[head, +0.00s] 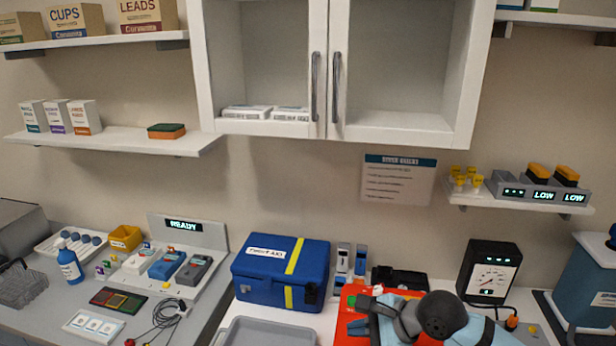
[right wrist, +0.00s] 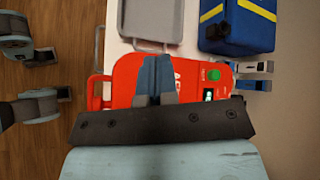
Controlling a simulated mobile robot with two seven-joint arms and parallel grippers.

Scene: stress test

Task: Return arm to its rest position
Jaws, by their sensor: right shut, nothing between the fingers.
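My right arm (head: 445,318) reaches in from the bottom right in the head view. My right gripper (head: 358,326) is at its left end, over a red AED case (head: 382,290). In the right wrist view the blue fingers of my right gripper (right wrist: 156,62) are together, with nothing held between them. They lie over the red AED case (right wrist: 125,75), which shows a green button and a small display; I cannot tell whether they touch it.
A blue first aid box (head: 268,275) and a grey tray (head: 262,332) are left of my right gripper. A wall cabinet (head: 340,70) and shelves hang above.

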